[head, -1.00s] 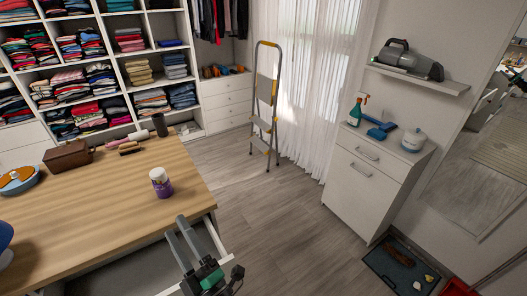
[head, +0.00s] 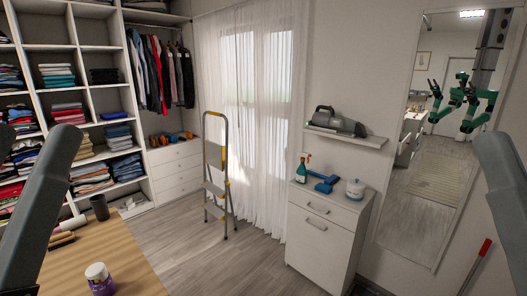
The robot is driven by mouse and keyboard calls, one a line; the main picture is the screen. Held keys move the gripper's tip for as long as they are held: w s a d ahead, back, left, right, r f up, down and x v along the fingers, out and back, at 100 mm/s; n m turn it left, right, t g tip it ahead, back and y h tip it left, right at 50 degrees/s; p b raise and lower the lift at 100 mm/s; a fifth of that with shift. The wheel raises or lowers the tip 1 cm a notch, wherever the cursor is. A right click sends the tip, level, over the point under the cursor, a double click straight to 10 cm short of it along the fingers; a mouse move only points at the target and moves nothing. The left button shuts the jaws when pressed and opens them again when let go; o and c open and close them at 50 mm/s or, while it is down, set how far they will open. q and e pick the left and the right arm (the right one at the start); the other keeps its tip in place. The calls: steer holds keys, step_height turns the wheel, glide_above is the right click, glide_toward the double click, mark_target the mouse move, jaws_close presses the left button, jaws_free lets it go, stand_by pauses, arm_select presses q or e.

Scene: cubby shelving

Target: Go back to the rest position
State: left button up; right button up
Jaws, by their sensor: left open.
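My left gripper (head: 42,200) shows as a large grey finger shape close to the camera at the left edge, pointing up; it is open and nothing shows held in it. A similar grey part of mine (head: 506,185) is cut off by the right edge, and whether its jaws are open cannot be told. The mirror (head: 420,190) at the right reflects my body with both arms raised, too small to read the jaws. The wooden table (head: 115,255) is at the lower left, with a purple and white bottle (head: 99,280) upright on it.
Cubby shelves (head: 92,100) with folded clothes stand at the left. A stepladder (head: 217,175) stands before the curtain. A white cabinet (head: 320,240) carries a spray bottle (head: 302,170); a shelf (head: 345,137) above holds a handheld vacuum (head: 340,122). The middle floor is clear.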

step_height(320, 180, up, 32)
steer(key=p, duration=2.9)
steer(key=shift+f, duration=0.1)
step_height(320, 180, down, 49)
steer(key=b, duration=4.9)
steer(key=shift+f, duration=0.15)
